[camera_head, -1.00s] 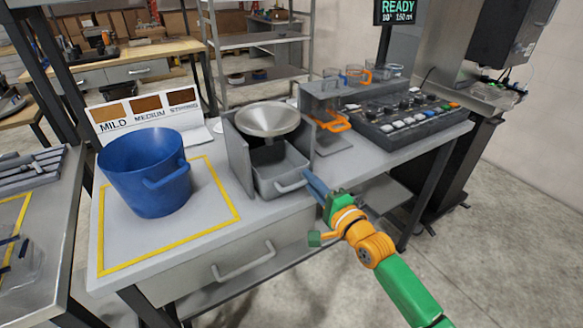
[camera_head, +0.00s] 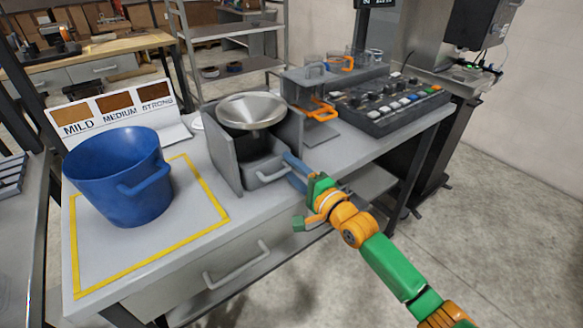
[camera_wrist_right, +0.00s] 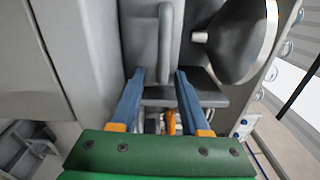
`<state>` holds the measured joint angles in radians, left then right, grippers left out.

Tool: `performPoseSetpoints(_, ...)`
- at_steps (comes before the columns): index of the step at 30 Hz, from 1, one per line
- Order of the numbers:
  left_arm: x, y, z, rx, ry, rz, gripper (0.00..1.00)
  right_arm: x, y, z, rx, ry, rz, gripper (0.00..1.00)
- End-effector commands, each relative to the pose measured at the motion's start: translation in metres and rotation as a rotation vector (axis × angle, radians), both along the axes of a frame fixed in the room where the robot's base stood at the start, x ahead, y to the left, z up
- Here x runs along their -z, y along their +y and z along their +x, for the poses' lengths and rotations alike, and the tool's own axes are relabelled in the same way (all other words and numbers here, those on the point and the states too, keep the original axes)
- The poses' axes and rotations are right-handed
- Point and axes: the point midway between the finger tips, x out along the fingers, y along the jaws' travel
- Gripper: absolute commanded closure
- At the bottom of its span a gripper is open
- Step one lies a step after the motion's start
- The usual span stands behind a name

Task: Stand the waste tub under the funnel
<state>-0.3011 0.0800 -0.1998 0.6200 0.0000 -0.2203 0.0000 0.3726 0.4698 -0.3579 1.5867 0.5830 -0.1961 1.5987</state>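A grey tub (camera_head: 256,170) with a front handle sits low in the funnel stand, below the metal funnel (camera_head: 251,110). Its front end shows between the stand's side panels; its rear is hidden. A larger blue tub (camera_head: 119,179) with a side handle stands upright inside a yellow outline at the left. My right gripper (camera_head: 289,165) is at the grey tub's front, beside its handle. In the right wrist view the blue fingers (camera_wrist_right: 160,74) are apart, with the handle (camera_wrist_right: 165,45) ahead between them. Contact cannot be told. My left gripper is not in view.
A control panel (camera_head: 388,104) and an orange-handled item (camera_head: 322,112) are right of the funnel stand. A sign (camera_head: 112,112) reading mild, medium, strong stands behind the blue tub. A drawer handle (camera_head: 237,268) projects from the counter front.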

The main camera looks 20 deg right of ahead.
Motion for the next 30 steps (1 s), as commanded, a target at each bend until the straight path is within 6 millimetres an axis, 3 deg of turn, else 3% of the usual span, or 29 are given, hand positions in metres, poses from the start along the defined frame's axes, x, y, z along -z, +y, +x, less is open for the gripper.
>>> performPoseSetpoints(8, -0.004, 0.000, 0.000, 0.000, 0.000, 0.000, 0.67, -0.004, -0.003, -0.008, 0.000, 0.001, 0.002, 0.54)
performPoseSetpoints(21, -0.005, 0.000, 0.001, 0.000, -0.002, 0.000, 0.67, -0.001, -0.036, -0.102, 0.001, 0.003, 0.000, 0.54)
performPoseSetpoints(30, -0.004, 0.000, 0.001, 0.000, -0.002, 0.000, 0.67, 0.002, -0.042, -0.113, 0.009, 0.006, -0.014, 0.54)
